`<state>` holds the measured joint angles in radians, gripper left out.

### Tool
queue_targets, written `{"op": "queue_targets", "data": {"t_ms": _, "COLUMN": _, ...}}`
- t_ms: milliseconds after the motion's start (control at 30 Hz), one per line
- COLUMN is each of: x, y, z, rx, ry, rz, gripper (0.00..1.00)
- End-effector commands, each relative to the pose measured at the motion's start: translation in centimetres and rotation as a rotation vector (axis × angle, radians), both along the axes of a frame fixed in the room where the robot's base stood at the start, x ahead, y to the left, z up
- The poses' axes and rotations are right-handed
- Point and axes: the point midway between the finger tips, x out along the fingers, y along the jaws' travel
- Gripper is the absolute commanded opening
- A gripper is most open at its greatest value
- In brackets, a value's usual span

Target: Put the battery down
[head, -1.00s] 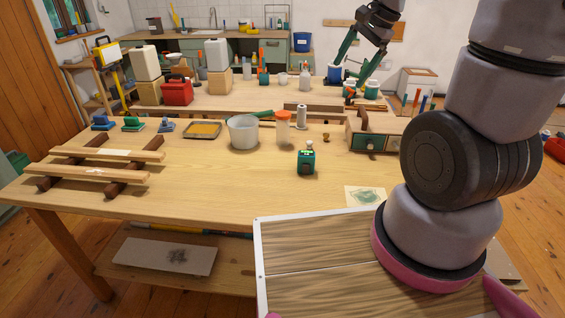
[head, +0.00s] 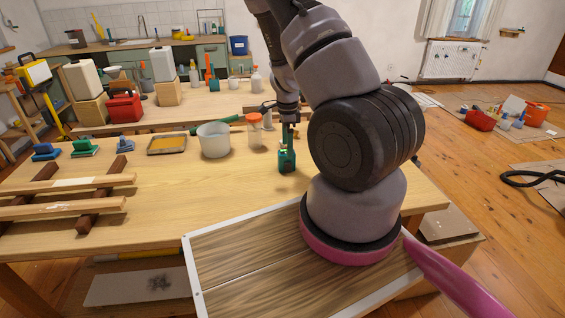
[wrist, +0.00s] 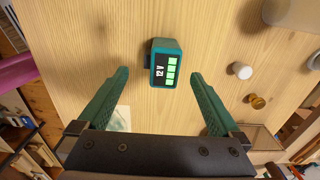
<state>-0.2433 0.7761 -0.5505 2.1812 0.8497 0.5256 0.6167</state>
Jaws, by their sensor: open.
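The battery (head: 287,162) is a teal block that stands upright on the wooden workbench (head: 235,182), near its middle. In the wrist view the battery (wrist: 165,66) shows its dark top with "12 V" and green charge bars. My gripper (head: 289,130) is directly above the battery, pointing down. In the wrist view its green fingers (wrist: 159,76) are wide apart and empty, with the battery top ahead of and between their tips. Clear gaps show on both sides of the battery. Part of the bench on the right is hidden behind my arm in the head view.
A whitish bucket (head: 214,140) and an orange-lidded jar (head: 254,131) stand left of the battery. A yellow-filled tray (head: 167,145) and wooden slats (head: 70,187) are farther left. Small white and brown knobs (wrist: 257,101) lie close by on the right in the wrist view. Bare bench lies in front.

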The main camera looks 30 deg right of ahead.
Motion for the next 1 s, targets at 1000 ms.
{"op": "queue_targets", "data": {"t_ms": 1000, "x": 0.1, "y": 0.1, "z": -7.8, "rx": 0.001, "ry": 0.0, "rz": 0.002, "gripper": 0.62}}
